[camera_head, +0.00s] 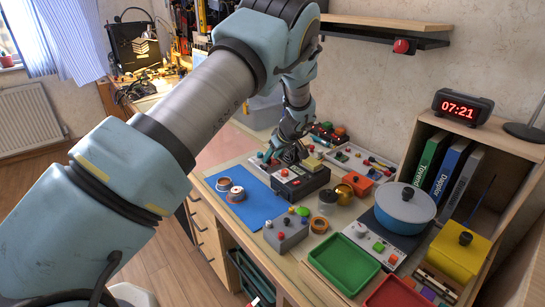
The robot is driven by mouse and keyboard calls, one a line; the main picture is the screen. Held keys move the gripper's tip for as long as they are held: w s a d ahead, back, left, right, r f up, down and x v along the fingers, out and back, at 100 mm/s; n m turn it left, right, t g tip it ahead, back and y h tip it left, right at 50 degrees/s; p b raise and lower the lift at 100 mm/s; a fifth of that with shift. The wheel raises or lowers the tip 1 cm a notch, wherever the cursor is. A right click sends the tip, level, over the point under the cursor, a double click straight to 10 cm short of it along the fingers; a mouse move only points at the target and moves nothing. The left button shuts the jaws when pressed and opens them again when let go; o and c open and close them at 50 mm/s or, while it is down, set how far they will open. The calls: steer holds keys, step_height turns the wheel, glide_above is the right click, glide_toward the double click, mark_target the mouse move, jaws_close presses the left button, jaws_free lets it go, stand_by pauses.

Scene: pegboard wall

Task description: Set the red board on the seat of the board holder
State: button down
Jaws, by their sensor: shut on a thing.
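My arm reaches from the lower left across the picture to the desk. My gripper (290,153) points down at the back of the desk, just behind and over a black box with a red button and a pale label (302,184). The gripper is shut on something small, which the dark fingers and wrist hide. I cannot make out its shape or colour. I cannot pick out the red board or the board holder with certainty. A flat pinkish panel (222,148) shows at the left behind my arm, but I cannot tell what it is.
A blue mat (245,206) with small round parts lies left of the black box. A shelf with books (450,168) stands right.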

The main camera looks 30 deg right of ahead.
mark_target(272, 162)
steer(key=shift+f+b, duration=0.5)
steer(key=shift+b, duration=0.7)
stand_by(0.8)
steer(key=shift+c, duration=1.4)
jaws_free()
steer(key=shift+r, duration=0.6)
steer(key=shift+r+p, duration=0.6)
steer(key=shift+r, duration=1.85)
